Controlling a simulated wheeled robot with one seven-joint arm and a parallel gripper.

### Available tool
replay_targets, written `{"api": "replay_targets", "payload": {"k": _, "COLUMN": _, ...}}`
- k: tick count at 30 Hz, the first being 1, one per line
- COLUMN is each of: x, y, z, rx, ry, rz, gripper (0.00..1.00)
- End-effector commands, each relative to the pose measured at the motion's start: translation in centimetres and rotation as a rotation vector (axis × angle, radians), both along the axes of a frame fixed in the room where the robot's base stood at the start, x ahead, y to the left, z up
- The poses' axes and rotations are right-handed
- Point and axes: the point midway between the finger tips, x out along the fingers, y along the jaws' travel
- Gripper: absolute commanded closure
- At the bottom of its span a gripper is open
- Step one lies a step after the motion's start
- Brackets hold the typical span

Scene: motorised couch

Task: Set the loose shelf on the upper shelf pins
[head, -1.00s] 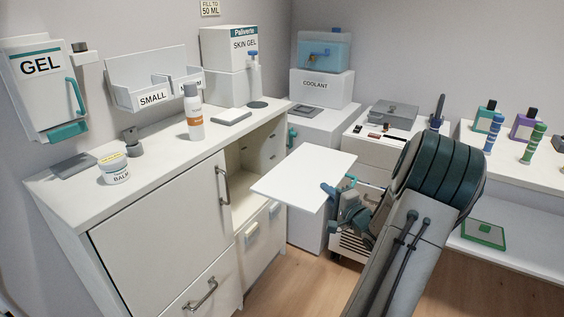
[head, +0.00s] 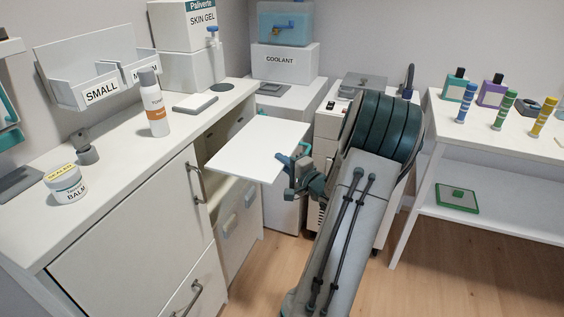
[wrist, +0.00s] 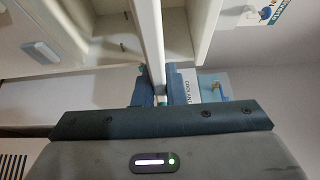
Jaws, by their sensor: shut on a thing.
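My gripper (head: 294,166) is shut on the near right edge of the loose shelf (head: 255,148), a flat white board held roughly level. The wrist view shows the board (wrist: 150,40) edge-on between the two fingers of my gripper (wrist: 161,92). The board is in front of the open bay of the white cabinet (head: 130,215), below its top, and covers much of the opening in the head view. Small dark dots, possibly shelf pins (wrist: 122,45), show on an inner wall in the wrist view. I cannot tell which are upper, or whether the board touches the cabinet.
The cabinet's closed door and drawers have protruding handles (head: 195,182). A bottle (head: 154,105), a balm jar (head: 65,184) and a grey pad (head: 195,103) stand on its top. The coolant cabinet (head: 290,100) is behind the board. Wooden floor is clear at the front right.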

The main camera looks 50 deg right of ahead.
Motion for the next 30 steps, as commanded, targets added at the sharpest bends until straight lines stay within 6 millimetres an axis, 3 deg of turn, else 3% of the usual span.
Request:
{"api": "replay_targets", "payload": {"k": 7, "x": -0.2, "y": 0.0, "z": 0.4, "rx": 0.0, "ry": -0.002, "rz": -0.001, "gripper": 1.0}}
{"api": "replay_targets", "payload": {"k": 30, "x": 5.4, "y": 2.3, "z": 0.2, "rx": -0.003, "ry": -0.005, "rz": 0.001, "gripper": 1.0}}
